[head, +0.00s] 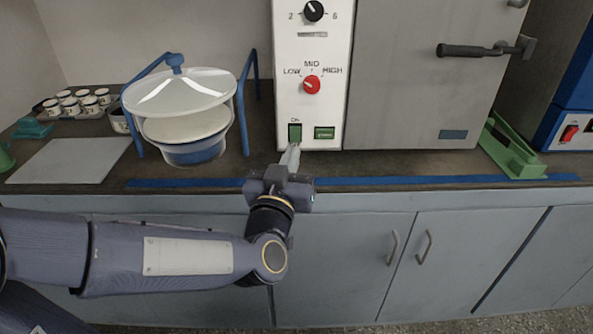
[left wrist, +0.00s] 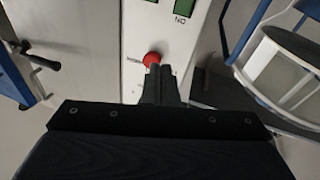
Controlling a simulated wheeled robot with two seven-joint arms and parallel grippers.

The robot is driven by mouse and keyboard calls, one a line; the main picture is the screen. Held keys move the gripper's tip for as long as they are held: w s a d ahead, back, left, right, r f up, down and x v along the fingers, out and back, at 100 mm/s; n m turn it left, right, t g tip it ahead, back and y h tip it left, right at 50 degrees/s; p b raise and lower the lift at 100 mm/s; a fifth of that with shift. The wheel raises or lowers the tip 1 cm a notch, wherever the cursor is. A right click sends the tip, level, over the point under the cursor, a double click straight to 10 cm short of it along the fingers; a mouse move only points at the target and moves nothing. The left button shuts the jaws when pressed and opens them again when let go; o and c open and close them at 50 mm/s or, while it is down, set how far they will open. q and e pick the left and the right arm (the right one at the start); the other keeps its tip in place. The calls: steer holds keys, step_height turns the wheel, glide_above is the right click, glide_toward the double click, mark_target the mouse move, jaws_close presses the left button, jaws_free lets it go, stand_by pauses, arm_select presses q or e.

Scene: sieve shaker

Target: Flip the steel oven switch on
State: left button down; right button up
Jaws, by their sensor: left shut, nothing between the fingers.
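The steel oven (head: 405,100) stands on the bench with a white control panel (head: 285,62) on its left side. A dark green switch (head: 295,132) labelled ON sits low on that panel; it also shows at the top edge of the left wrist view (left wrist: 184,7). Which way it is flipped I cannot tell. My left gripper (head: 292,148) is shut and empty, its fingertips just below the switch in the head view; contact cannot be told. In the left wrist view its fingers (left wrist: 160,72) overlap the panel near the red knob. My right gripper is not in view.
The red knob (head: 311,85) and black knob (head: 313,11) are above the switch, and a green display (head: 324,133) is right of it. A blue-framed stand (head: 140,120) with a lidded bowl is to the left. A green bracket (head: 515,155) lies right of the oven.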

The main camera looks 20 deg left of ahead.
mark_target(294, 129)
arm_select(q)
step_height(294, 129, down, 9)
steer(key=d+n+t+y+b, duration=0.1)
steer(key=y+b, duration=0.4)
steer(key=b, duration=0.2)
steer(key=shift+s+n+t+y+b, duration=0.15)
steer(key=shift+n+t+y+b, duration=0.15)
steer(key=shift+n+b, duration=0.1)
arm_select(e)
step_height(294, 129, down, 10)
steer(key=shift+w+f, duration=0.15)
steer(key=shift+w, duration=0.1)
arm_select(q)
steer(key=shift+r, duration=0.15)
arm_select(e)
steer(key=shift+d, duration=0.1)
arm_select(q)
steer(key=b+x, duration=0.1)
steer(key=x, duration=1.3)
steer(key=shift+b, duration=0.4)
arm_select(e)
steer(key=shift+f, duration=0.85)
